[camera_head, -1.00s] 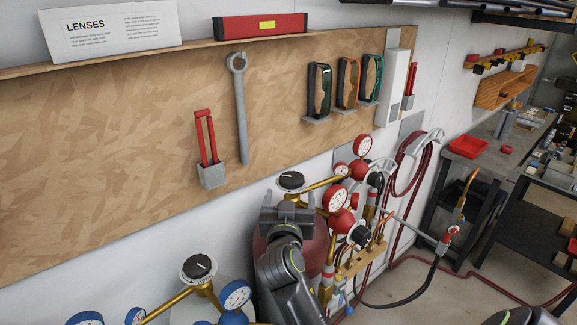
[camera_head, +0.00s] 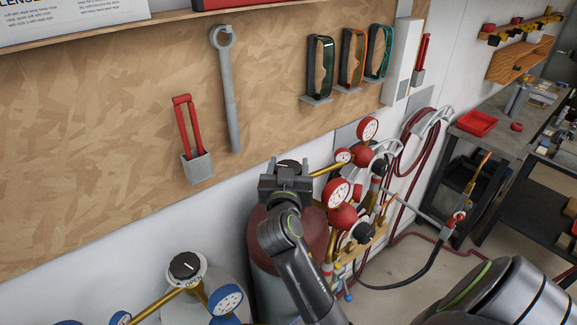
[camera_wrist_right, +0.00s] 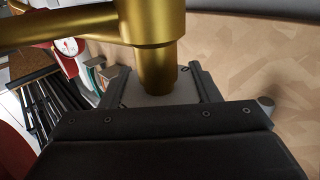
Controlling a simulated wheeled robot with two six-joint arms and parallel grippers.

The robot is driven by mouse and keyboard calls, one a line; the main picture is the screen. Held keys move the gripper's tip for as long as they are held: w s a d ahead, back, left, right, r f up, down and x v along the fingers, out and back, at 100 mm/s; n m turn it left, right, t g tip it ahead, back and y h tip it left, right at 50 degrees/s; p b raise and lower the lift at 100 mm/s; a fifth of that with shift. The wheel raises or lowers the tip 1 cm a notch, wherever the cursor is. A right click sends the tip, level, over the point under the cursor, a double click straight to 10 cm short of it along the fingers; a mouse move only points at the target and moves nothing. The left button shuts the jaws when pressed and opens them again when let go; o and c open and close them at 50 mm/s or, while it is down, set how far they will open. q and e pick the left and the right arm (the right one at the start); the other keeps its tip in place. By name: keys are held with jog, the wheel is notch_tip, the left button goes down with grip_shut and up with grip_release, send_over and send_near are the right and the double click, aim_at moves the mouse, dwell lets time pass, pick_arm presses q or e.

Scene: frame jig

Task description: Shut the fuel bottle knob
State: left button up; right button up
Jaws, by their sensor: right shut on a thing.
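The red fuel bottle (camera_head: 268,247) stands against the wall in the head view. Its black knob (camera_head: 289,163) with a white pointer mark is on top, mostly hidden by my right gripper (camera_head: 286,176). The right gripper is shut on the knob. In the right wrist view, the two dark fingers (camera_wrist_right: 160,88) are on either side of a pale piece below the brass valve stem (camera_wrist_right: 157,68); the knob's dial face is hidden there. My left gripper is not in view.
Red gauges (camera_head: 338,193) and brass fittings stand close right of the knob. A second bottle with a black knob (camera_head: 185,266) marked OPEN and a blue gauge (camera_head: 225,300) is at lower left.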

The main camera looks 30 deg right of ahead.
jog(key=c, duration=0.3)
jog(key=shift+f+b, duration=0.2)
jog(key=shift+b, duration=0.25)
jog(key=m+g+h+b, duration=0.2)
jog(key=g+b, duration=0.1)
jog(key=b, duration=0.1)
jog(key=m+g+h+b, duration=0.3)
jog(key=g+b, duration=0.1)
jog(key=shift+s+d+f+m, duration=0.1)
jog(key=shift+s+d+m, duration=0.1)
jog(key=shift+m, duration=0.1)
jog(key=shift+s+d+m+g+h+b, duration=0.15)
jog(key=shift+m+g+h+b, duration=0.45)
jog(key=shift+m+g+b, duration=0.65)
jog(key=shift+r+n+g, duration=0.2)
jog(key=shift+n+g, duration=0.05)
jog(key=o, duration=1)
jog(key=shift+d, duration=0.1)
